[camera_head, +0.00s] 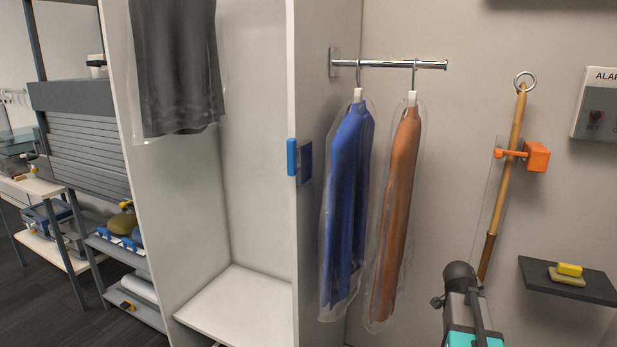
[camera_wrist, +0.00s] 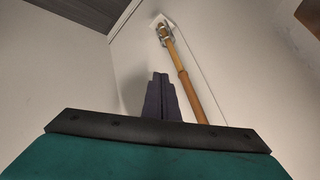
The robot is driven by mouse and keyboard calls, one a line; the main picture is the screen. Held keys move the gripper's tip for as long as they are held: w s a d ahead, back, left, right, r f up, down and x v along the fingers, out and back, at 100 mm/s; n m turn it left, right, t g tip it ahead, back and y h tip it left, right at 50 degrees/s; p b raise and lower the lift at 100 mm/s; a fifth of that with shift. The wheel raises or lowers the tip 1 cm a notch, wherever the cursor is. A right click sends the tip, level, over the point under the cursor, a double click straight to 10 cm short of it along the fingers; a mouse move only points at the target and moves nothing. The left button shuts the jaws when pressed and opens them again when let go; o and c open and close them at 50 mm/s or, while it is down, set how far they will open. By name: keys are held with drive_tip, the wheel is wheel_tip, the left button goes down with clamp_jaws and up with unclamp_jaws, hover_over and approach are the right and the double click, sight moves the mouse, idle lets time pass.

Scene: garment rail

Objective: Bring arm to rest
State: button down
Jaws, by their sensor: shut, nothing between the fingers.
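My gripper (camera_wrist: 160,76) shows in the wrist view as two dark fingers pressed together, with nothing between them. Behind and to the right of the fingers, a wooden pole (camera_wrist: 182,75) runs up to a metal fitting, apart from them in the picture. In the head view part of my arm (camera_head: 465,300) shows at the lower right, below the pole (camera_head: 507,170). I cannot make out the fingers there.
A blue garment (camera_head: 347,200) and an orange-brown garment (camera_head: 397,205), both in clear covers, hang from a short chrome rail (camera_head: 390,64). An orange clip (camera_head: 536,156) is beside the pole. A dark shelf (camera_head: 590,288) at right holds yellow items. A white open cabinet (camera_head: 250,305) stands left.

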drive_tip(key=s+a+f+n+g+y, duration=0.1)
drive_tip(key=s+a+f+n+g, duration=0.15)
drive_tip(key=s+a+f, duration=0.55)
drive_tip(key=s+a+f+n+g+y, duration=0.1)
drive_tip(key=s+a+f+n+y, duration=0.3)
drive_tip(key=f, duration=0.8)
drive_tip(key=s+a+f+n+g+h, duration=0.1)
drive_tip(key=s+a+f+n, duration=0.15)
drive_tip(key=a+f, duration=0.55)
drive_tip(key=s+a+f+n+g, duration=0.2)
drive_tip(key=s+a+f, duration=0.2)
drive_tip(key=s, duration=0.5)
drive_tip(key=s+a+f+n+g+y, duration=0.1)
drive_tip(key=s+a+f+n+g, duration=0.1)
drive_tip(key=s+f, duration=0.4)
drive_tip(key=s+a+f+n+g+y, duration=0.1)
drive_tip(key=s+a+f, duration=0.4)
drive_tip(key=s, duration=0.7)
drive_tip(key=f+n+g, duration=0.1)
drive_tip(key=n, duration=0.1)
drive_tip(key=shift+s+a+n, duration=0.3)
drive_tip(key=shift+a, duration=0.05)
drive_tip(key=shift+f+g, duration=0.1)
drive_tip(key=shift+g, duration=0.15)
wheel_tip(320, 180, up, 16)
drive_tip(key=p, duration=1.6)
drive_tip(key=shift+w, duration=0.1)
